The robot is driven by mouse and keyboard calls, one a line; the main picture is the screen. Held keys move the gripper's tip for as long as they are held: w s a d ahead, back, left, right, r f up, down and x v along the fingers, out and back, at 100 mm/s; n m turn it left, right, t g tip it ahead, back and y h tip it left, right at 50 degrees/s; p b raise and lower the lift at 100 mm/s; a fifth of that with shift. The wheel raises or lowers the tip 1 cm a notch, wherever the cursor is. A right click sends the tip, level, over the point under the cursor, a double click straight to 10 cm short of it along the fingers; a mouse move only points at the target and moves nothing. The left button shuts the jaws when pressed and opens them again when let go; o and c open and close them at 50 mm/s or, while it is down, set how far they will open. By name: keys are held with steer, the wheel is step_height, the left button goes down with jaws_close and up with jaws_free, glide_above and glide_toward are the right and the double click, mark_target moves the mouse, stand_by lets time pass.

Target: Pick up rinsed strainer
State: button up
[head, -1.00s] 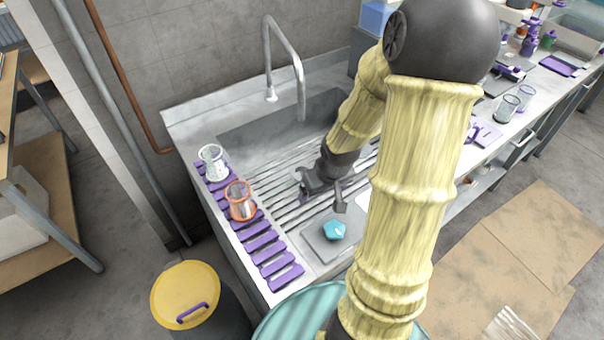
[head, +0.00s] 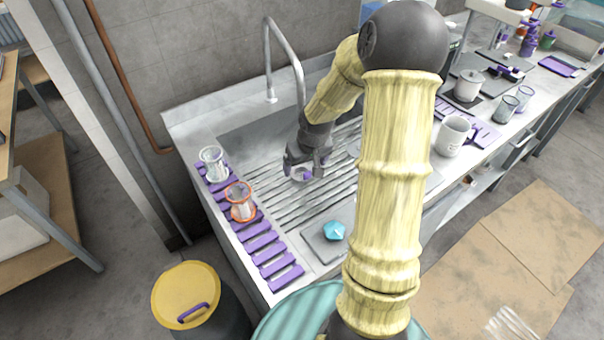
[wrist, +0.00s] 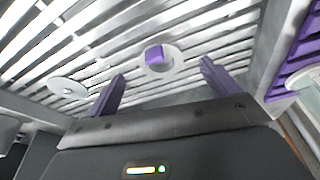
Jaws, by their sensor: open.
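A small round pale disc with a purple block-like knob, seemingly the strainer (wrist: 174,65), lies on the ridged metal drainboard (head: 310,208). In the wrist view it sits just beyond and between my fingertips, apart from both. My gripper (wrist: 162,82) is open and empty, its two purple fingers spread wide. In the head view my gripper (head: 305,166) is low over the far part of the drainboard near the faucet, and the pale disc (head: 297,175) shows partly below it. A second flat round disc (wrist: 68,88) lies to the left in the wrist view.
A clear jar (head: 213,164) and an orange-rimmed jar (head: 240,202) stand on purple slats at the left. A faucet (head: 298,65) rises behind my gripper. A blue item (head: 334,231) lies on a grey pad.

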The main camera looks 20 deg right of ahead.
mark_target(302, 172)
steer(key=shift+w, duration=0.3)
steer(key=x, duration=0.5)
steer(key=shift+w, duration=0.15)
steer(key=c, duration=1.1)
steer(key=shift+c, duration=0.2)
steer(key=s+d+r+p, duration=0.1)
steer(key=s+r, duration=0.3)
steer(key=s, duration=0.3)
steer(key=s+d+r+p, duration=0.1)
steer(key=s+r, duration=0.3)
steer(key=s, duration=0.3)
steer(key=shift+d, duration=0.35)
steer(key=shift+w, duration=0.1)
